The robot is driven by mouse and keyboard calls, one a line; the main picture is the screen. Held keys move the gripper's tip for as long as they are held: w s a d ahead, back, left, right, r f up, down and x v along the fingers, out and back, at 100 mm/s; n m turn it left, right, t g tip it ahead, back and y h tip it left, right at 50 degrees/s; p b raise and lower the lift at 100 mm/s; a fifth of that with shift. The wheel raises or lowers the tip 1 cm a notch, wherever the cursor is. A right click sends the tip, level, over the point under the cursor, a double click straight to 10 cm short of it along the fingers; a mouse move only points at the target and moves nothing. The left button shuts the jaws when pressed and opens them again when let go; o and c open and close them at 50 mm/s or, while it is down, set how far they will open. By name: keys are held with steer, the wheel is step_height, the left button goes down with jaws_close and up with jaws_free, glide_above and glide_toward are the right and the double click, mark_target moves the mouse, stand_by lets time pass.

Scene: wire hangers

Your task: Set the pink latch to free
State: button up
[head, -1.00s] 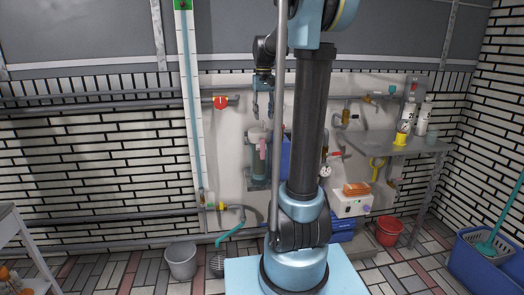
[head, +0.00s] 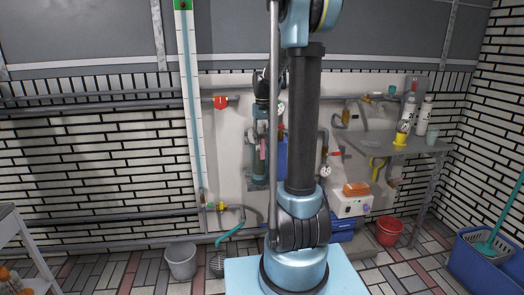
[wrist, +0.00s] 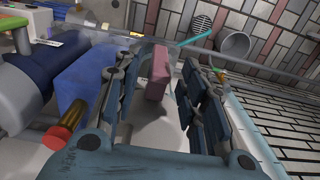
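The pink latch (head: 263,149) is a small upright bar on the wall fixture, partly behind my arm in the head view. In the wrist view it is a pink block (wrist: 158,74) between the far ends of my two fingers, closer to the left one. My gripper (wrist: 170,80) is open, with a clear gap between the fingers. In the head view my gripper (head: 260,130) points down at the latch's height and hides much of the fixture. I cannot tell whether a finger touches the latch.
A blue box (wrist: 88,80) and a dark blue cylinder (wrist: 40,85) lie close left of my fingers in the wrist view, with a brass fitting (wrist: 66,120) below. A grey pipe (wrist: 250,66) crosses beyond. A grey bucket (head: 181,260) stands on the floor.

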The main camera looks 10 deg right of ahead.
mark_target(263, 148)
steer(key=shift+f, duration=2.65)
jaws_close()
